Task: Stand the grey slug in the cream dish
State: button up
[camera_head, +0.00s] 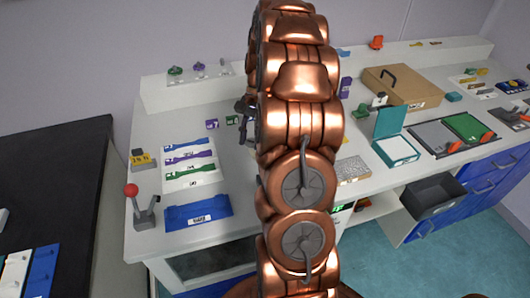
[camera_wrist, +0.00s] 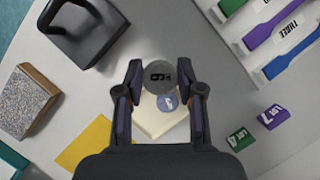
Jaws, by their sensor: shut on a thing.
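In the wrist view my gripper (camera_wrist: 160,80) is shut on the grey slug (camera_wrist: 159,72), a round grey piece with dark marking on its top face. The cream dish (camera_wrist: 148,112), a pale square piece, lies below and behind the slug, partly covered by it and by my gripper. A round blue piece (camera_wrist: 168,103) with a pale mark shows over the dish. I cannot tell how far the slug is above the dish. In the head view my gripper (camera_head: 245,122) is mostly hidden by my copper arm, and the dish is not visible.
In the wrist view, a dark handled block (camera_wrist: 85,35), a speckled block (camera_wrist: 24,101) and a yellow square (camera_wrist: 84,145) lie left. Purple (camera_wrist: 273,116) and green (camera_wrist: 240,139) tags lie right. In the head view, a red-knobbed lever (camera_head: 141,209) stands at the front left.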

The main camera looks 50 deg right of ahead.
jog(key=s+d+m, duration=0.1)
jog(key=s, duration=0.1)
jog(key=s+d+m+t+b, duration=0.1)
jog(key=s+d+m, duration=0.1)
jog(key=s, duration=0.1)
jog(key=s+d+f+m+t+b, duration=0.1)
jog(key=s+d+m, duration=0.1)
jog(key=s, duration=0.1)
jog(key=s+m, duration=0.1)
jog(key=s, duration=0.1)
jog(key=s+d+m+t+b, duration=0.1)
jog(key=s+m, duration=0.1)
jog(key=s+d+m+b, duration=0.1)
jog(key=s, duration=0.2)
jog(key=shift+f+m+t, duration=0.3)
jog(key=shift+f+t, duration=0.05)
jog(key=shift+t, duration=0.05)
jog(key=w+d+p, duration=0.1)
jog(key=w, duration=0.4)
jog(key=w+d+f+p, duration=0.1)
jog(key=w, duration=0.4)
jog(key=w+d+p, duration=0.1)
jog(key=w, duration=0.4)
jog(key=shift+w+f+p, duration=0.2)
jog(key=shift+w+p, duration=0.1)
jog(key=shift+f+p, duration=0.55)
jog(key=shift+f, duration=1.25)
jog(key=shift+f, duration=0.1)
jog(key=o, duration=0.6)
